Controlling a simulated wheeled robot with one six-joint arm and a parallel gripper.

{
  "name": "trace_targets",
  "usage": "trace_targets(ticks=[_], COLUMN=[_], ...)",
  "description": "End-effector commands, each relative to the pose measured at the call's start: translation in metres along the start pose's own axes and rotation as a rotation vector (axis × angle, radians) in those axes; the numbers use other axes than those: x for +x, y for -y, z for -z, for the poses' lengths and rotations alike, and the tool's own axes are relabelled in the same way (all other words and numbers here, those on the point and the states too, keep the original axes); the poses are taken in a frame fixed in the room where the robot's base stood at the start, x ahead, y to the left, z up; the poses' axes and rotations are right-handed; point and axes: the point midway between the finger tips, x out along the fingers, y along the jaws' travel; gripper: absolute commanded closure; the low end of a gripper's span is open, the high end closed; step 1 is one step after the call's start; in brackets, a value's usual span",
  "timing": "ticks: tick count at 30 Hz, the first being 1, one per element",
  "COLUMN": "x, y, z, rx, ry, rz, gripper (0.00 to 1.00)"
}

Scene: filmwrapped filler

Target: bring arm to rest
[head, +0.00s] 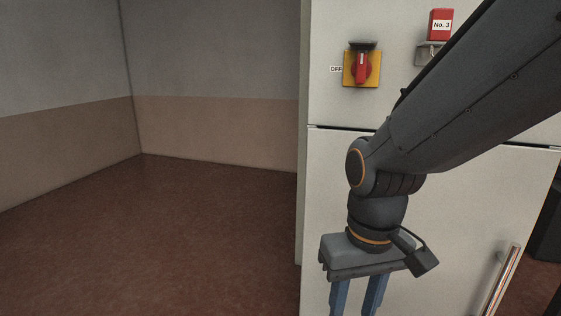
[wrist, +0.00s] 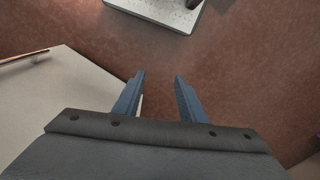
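My gripper (wrist: 157,80) points down in front of a pale cabinet. In the wrist view its two blue fingers stand apart with nothing between them but a view of the floor. In the head view the gripper's fingers run off the bottom edge, so their tips are hidden there. My dark arm comes in from the upper right and bends down at the wrist.
The pale cabinet (head: 330,200) carries a red and yellow rotary switch (head: 361,67) beside an OFF label, a red "No. 3" block (head: 440,24) on a bracket and a metal handle (head: 500,285). Open reddish floor (head: 180,240) lies left. A perforated plate (wrist: 165,10) shows in the wrist view.

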Motion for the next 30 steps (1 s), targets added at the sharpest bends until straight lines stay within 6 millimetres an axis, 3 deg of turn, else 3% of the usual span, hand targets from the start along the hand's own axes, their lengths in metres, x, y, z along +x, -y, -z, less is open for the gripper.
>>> trace_targets(ticks=[1, 15, 26, 28, 30], x=[-0.013, -0.076, -0.086, -0.085, -0.085], y=[-0.004, -0.053, -0.069, -0.069, -0.069], z=[-0.002, -0.016, -0.021, -0.02, -0.02], rx=[0.017, 0.173, 0.213, 0.212, 0.212], ry=[0.002, 0.006, 0.005, 0.005, 0.005], rz=[-0.003, -0.029, -0.035, -0.035, -0.035], gripper=[0.62, 0.62, 0.62, 0.69, 0.69])
